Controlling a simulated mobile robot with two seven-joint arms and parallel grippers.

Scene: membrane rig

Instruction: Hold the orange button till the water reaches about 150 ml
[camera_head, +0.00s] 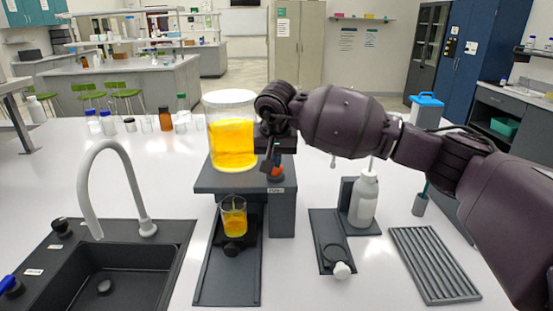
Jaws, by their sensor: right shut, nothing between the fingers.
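A large clear vessel (232,146) of yellow-orange liquid stands on a dark raised stand (215,183). The orange button (277,176) is at the right side of the stand, partly covered by my gripper. My right gripper (270,163) is shut and empty, pointing down with its fingertips at the button; I cannot tell whether it is pressed. A small glass beaker (233,214) stands below the stand and holds some orange liquid; its marks are too small to read. My left gripper is not in view.
A black sink (120,277) with a grey tap (112,180) is at the left. Several small bottles (165,119) stand behind.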

